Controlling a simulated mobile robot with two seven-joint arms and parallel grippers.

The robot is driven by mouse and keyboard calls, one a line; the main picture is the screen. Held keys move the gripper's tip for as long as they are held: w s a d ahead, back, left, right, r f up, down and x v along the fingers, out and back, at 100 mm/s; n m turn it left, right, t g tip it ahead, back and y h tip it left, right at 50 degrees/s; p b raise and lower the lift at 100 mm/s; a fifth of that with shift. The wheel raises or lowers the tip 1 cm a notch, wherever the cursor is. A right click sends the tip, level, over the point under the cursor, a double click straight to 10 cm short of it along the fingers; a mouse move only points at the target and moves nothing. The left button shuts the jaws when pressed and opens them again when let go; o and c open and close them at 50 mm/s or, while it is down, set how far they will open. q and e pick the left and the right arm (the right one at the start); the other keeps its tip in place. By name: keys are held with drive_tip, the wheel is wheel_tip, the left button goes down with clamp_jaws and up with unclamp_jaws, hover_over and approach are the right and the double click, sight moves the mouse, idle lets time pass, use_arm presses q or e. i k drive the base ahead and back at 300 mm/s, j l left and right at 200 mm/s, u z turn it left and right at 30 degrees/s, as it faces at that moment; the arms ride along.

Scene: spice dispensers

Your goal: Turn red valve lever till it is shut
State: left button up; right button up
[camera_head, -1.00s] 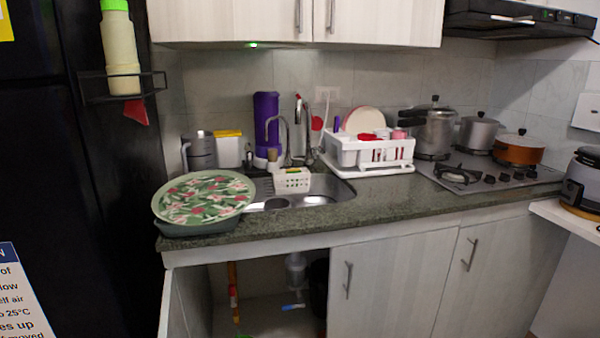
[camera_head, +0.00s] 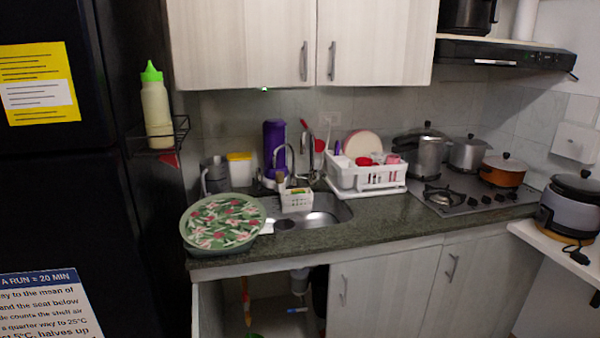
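Under the sink, in the open cabinet, a thin upright orange-yellow pipe (camera_head: 244,288) shows at the left. A small reddish part sits on the pipe; it is too small to tell whether this is the red valve lever or how it is turned. The cabinet's left door (camera_head: 209,310) stands open, and the lower part of the cabinet is cut off by the bottom edge of the view. Neither of my grippers is in view.
A grey drain pipe (camera_head: 300,281) hangs right of the orange-yellow pipe. The dark countertop (camera_head: 370,225) overhangs the cabinet, with a floral round tray (camera_head: 222,222) at its left end. A black fridge (camera_head: 80,210) stands at the left.

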sight(245, 299)
drive_tip(key=k+j, duration=0.1)
drive_tip(key=j, duration=0.6)
drive_tip(key=k+j, duration=0.1)
drive_tip(key=j, duration=0.65)
